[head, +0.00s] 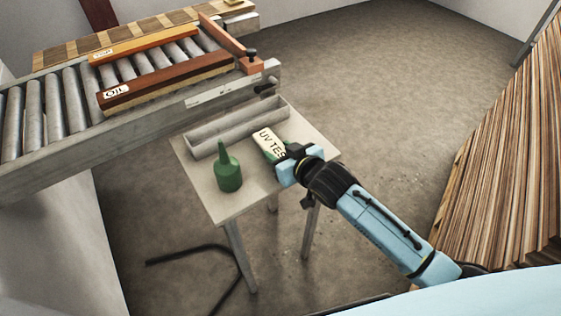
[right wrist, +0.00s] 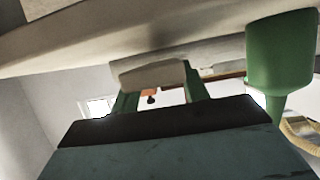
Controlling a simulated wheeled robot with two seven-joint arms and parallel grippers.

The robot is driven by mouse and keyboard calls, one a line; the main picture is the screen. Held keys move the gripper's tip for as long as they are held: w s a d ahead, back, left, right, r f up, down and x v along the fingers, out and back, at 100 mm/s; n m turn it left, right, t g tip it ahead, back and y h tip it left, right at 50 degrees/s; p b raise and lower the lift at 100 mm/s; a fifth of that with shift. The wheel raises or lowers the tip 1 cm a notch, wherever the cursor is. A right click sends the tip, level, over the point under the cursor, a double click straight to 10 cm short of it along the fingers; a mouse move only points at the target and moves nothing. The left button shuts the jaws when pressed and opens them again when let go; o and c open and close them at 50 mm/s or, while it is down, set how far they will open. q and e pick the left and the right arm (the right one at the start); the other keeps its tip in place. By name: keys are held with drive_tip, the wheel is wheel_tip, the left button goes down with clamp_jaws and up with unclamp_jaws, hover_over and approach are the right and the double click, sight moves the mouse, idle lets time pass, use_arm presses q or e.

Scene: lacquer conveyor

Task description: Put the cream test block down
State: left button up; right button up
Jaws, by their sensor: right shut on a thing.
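The cream test block (head: 269,143), lettered "UV TES", is at the tips of my right gripper (head: 281,154), over the right part of the small table. My right gripper is shut on it. The right wrist view shows the cream block (right wrist: 152,75) between green fingers (right wrist: 157,88); the table surface is close by, but I cannot tell whether the block touches it. My left gripper is not in view.
A green bottle (head: 228,172) stands on the small table (head: 222,208), left of my gripper. A long grey tray (head: 213,134) lies along the table's back. Behind is a roller conveyor (head: 72,104) with brown and orange bars. Stacked boards (head: 507,150) stand at right.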

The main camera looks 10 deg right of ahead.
drive_tip(key=shift+f+b, duration=0.45)
drive_tip(key=shift+f, duration=0.35)
drive_tip(key=shift+d+f+b, duration=0.2)
drive_tip(key=shift+f+b, duration=0.05)
drive_tip(key=shift+b, duration=0.05)
drive_tip(key=shift+d, duration=0.15)
drive_tip(key=shift+f, duration=0.1)
drive_tip(key=shift+f, duration=0.2)
drive_tip(key=o, duration=1)
